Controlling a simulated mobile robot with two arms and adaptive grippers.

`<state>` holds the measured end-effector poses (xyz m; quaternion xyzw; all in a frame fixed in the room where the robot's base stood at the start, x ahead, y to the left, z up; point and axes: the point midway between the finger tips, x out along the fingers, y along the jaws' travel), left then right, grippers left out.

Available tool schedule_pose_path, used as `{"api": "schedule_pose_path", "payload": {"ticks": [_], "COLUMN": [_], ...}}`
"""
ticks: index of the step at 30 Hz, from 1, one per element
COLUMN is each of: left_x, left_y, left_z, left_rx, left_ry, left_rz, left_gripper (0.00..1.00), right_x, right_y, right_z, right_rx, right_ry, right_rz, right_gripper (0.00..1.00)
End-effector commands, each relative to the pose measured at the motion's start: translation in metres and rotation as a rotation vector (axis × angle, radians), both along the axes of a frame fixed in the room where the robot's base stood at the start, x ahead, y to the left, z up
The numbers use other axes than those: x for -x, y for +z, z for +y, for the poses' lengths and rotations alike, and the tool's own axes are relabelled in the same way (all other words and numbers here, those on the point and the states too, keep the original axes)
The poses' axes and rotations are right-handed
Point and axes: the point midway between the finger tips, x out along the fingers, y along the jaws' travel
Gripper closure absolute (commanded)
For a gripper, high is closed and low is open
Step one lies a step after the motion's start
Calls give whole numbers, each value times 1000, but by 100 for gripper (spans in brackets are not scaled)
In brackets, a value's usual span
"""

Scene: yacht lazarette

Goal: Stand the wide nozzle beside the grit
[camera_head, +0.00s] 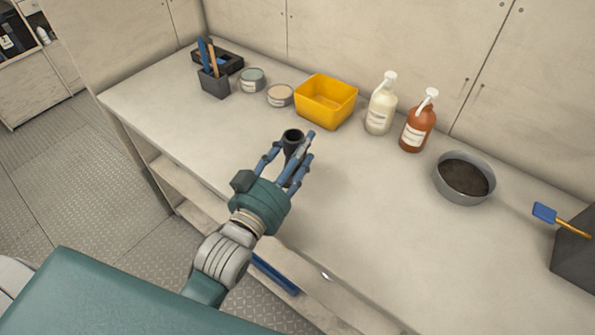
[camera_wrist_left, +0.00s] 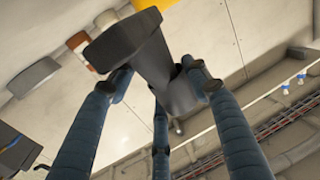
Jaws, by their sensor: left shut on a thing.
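The wide nozzle (camera_head: 292,137) is a dark grey piece with a round open end facing up in the head view. My left gripper (camera_head: 296,154) is shut on it, with the fingers around its sides, over the middle of the counter. The left wrist view shows the nozzle's broad, flat flared end (camera_wrist_left: 124,40) and its narrower body between my fingers (camera_wrist_left: 165,85). I cannot tell whether it touches the counter. The likely grit is the dark grainy fill (camera_head: 463,177) in a grey bowl (camera_head: 451,194), right of the gripper and apart from it. My right gripper is not in view.
A yellow bin (camera_head: 325,103), a cream pump bottle (camera_head: 381,105) and a brown pump bottle (camera_head: 418,124) stand along the back. Two tins (camera_head: 252,80) and a dark tool holder (camera_head: 214,84) stand at left. A blue-headed tool (camera_head: 545,213) is at right. The counter's front middle (camera_head: 370,230) is clear.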

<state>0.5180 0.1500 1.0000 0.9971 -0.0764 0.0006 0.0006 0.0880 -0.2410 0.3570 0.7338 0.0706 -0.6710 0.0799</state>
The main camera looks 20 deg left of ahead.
Motion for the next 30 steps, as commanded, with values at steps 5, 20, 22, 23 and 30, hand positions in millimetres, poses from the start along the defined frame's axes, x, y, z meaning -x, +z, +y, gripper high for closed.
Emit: {"api": "schedule_pose_path", "payload": {"ticks": [5, 20, 22, 23, 30], "left_x": [0, 0, 0, 0, 0], "left_y": [-21, -65, -65, -65, -68], "left_z": [0, 0, 0, 0, 0], "left_rx": [0, 1, 1, 1, 1], "left_ry": [1, 1, 1, 1, 1], "left_rz": [0, -3, -3, -3, -1], "left_gripper": [79, 79, 79, 79, 38], "right_x": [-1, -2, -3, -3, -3], "right_y": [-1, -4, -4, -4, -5], "right_z": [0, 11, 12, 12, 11], "right_rx": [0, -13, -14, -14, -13], "right_ry": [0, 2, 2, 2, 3], "right_rz": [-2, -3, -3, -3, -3], "right_gripper": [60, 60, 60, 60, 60]}}
